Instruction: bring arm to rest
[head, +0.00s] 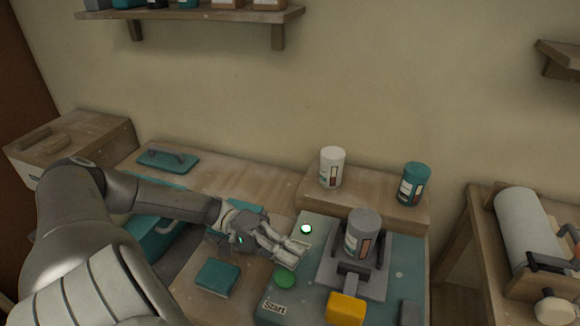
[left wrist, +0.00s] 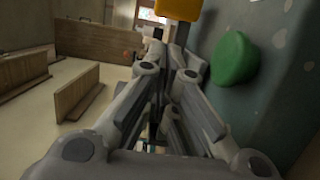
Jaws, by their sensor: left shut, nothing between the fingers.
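My left arm comes in from the left in the head view, and its gripper (head: 296,250) is shut and empty. It is over the left edge of a teal machine panel (head: 309,285), close to a green button (head: 285,277). The green button also shows large in the left wrist view (left wrist: 233,58), just right of the fingers. A lit green lamp (head: 306,229) is on the panel above the fingertips. My right gripper is not in view.
A grey can (head: 361,232) stands in the machine's holder, behind a yellow block (head: 345,309). A white can (head: 332,167) and a teal can (head: 413,184) stand on a raised wooden ledge. A teal block (head: 217,277) lies below my forearm. Shelves hang on the wall.

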